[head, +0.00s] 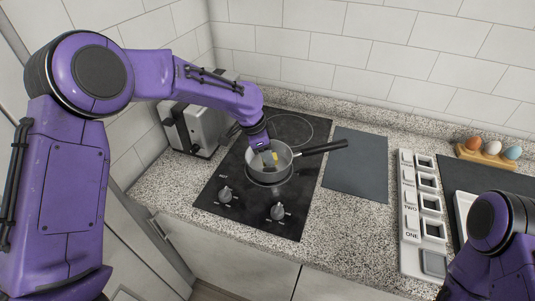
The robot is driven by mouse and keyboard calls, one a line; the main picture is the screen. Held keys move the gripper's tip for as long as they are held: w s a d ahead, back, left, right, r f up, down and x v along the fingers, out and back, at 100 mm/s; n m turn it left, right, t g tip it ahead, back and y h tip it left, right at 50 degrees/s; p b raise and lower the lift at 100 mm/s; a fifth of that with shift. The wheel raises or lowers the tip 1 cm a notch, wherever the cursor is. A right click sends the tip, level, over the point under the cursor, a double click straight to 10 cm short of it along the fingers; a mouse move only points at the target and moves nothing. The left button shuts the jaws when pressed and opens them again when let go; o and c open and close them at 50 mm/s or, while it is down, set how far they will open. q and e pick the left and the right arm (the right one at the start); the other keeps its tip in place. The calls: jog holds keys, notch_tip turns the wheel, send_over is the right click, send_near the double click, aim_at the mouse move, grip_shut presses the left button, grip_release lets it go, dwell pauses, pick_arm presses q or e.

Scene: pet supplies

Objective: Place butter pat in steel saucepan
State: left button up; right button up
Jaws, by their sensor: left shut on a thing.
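The steel saucepan (288,162) sits on the black cooktop, its dark handle pointing right. My left gripper (269,158) reaches down over the pan's opening. It is shut on the small yellow butter pat (275,156), which shows at its fingertips within the pan's outline. The gripper partly hides the butter pat and the inside of the pan, so I cannot tell whether the butter touches the pan's bottom. My right arm shows at the lower right, but its gripper is out of view.
The black cooktop (232,172) has two knobs at its front. A steel toaster-like appliance (190,128) stands at left. A dark grey mat (356,165) lies bare to the right. Beyond are a white numbered tray (410,248) and an egg holder (485,154).

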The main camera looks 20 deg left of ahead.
pick_arm(q)
jog(key=shift+f, duration=0.75)
pick_arm(e)
jog(key=shift+r, duration=0.35)
pick_arm(q)
jog(key=shift+f, duration=0.1)
jog(key=o, duration=1)
jog(key=b+v, duration=0.1)
jog(key=v, duration=1.1)
pick_arm(e)
jog(key=shift+f, duration=0.65)
